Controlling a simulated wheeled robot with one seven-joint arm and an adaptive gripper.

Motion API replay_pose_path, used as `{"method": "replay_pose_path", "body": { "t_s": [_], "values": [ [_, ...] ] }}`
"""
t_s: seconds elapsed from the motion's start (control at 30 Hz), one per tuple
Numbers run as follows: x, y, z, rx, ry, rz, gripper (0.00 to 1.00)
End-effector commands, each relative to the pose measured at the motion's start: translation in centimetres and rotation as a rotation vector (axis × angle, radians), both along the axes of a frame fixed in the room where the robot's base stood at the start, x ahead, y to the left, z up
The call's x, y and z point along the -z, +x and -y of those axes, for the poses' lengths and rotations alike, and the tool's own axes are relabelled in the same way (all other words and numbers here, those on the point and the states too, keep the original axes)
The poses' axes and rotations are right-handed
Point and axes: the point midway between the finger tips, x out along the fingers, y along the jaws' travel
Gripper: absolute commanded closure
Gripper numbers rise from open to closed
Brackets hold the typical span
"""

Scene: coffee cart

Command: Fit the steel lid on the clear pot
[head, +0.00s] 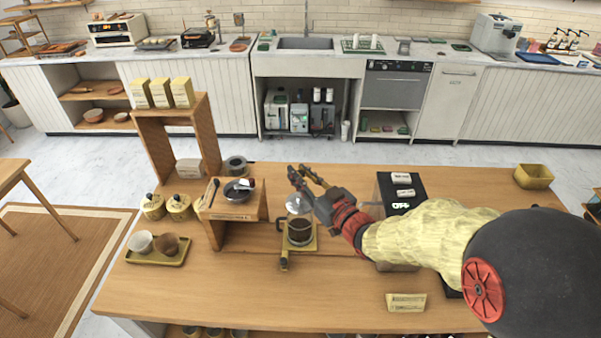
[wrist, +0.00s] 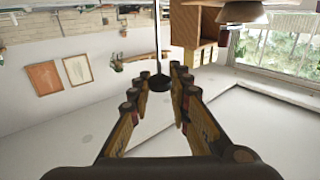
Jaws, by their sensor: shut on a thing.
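The clear pot (head: 300,231), with dark contents, stands upright on a yellow stand on the wooden counter. The pale steel lid (head: 299,204) shows at or just above its mouth, below my gripper (head: 300,173). I cannot tell whether the lid touches the rim. In the wrist view, my gripper (wrist: 160,84) is shut on the lid's black knob (wrist: 159,82), which sits between the fingertips. A thin rod (wrist: 157,35) runs from the knob to the picture's top edge. The lid's plate is out of that view.
A yellow tray (head: 150,257) with two cups lies farther left. A black box (head: 402,190) stands to the right. The counter front is mostly clear, with a small sign (head: 405,302) at right.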

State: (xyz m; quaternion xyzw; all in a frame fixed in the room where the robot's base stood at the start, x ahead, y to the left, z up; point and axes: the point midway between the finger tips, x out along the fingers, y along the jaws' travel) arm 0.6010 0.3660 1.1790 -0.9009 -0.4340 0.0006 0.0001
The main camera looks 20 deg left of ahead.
Motion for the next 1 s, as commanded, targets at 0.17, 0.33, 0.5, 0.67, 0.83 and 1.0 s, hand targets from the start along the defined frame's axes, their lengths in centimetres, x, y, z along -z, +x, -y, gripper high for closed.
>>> {"method": "replay_pose_path", "body": {
  "t_s": [0.17, 0.33, 0.5, 0.67, 0.83, 1.0],
  "values": [
    [2.2, 0.0, 0.0, 0.0, -0.001, -0.001, 1.0],
    [3.4, 0.0, 0.0, 0.0, 0.0, 0.0, 1.0],
    [3.8, 0.0, 0.0, 0.0, 0.001, 0.001, 1.0],
    [3.8, 0.0, 0.0, 0.0, 0.0, 0.001, 1.0],
    [3.8, 0.0, 0.0, 0.0, 0.0, 0.001, 1.0],
    [3.8, 0.0, 0.0, 0.0, 0.0, 0.001, 1.0]
  ]
}}
